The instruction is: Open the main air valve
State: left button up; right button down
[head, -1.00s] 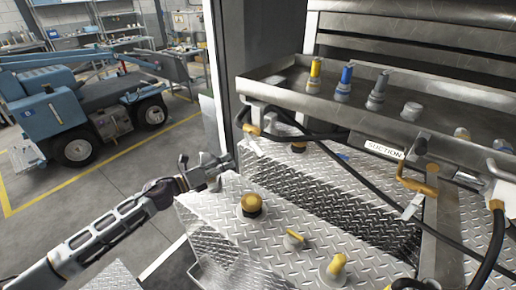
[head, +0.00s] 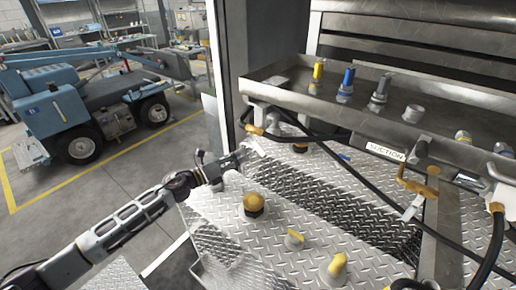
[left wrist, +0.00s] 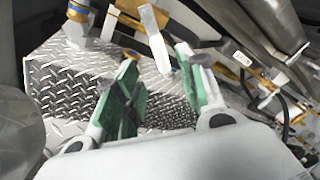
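A valve with a brass-coloured body (head: 256,131) and a pale flat lever (head: 254,146) sits under the left end of the metal tray. I see no label on it, so I cannot tell for sure that it is the main air valve. My left gripper (head: 240,156) is beside the lever, at the left edge of the tread-plate deck. In the left wrist view the green-padded fingers (left wrist: 160,85) are apart and empty. The pale lever (left wrist: 156,45) stands just beyond the fingertips, its lower end near the gap between them. My right gripper is not in view.
The metal tray (head: 275,94) with coloured nozzles overhangs the deck. A yellow-capped fitting (head: 253,203) and smaller yellow fittings stand on the tread plate (head: 275,240). Black hoses cross at right. Another brass-coloured valve (head: 418,183) sits near the SUCTION label (head: 385,152).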

aim_at(258, 149)
pick_arm(q)
jog(key=shift+p+x, duration=0.75)
jog(key=shift+x, duration=3.85)
grip_shut()
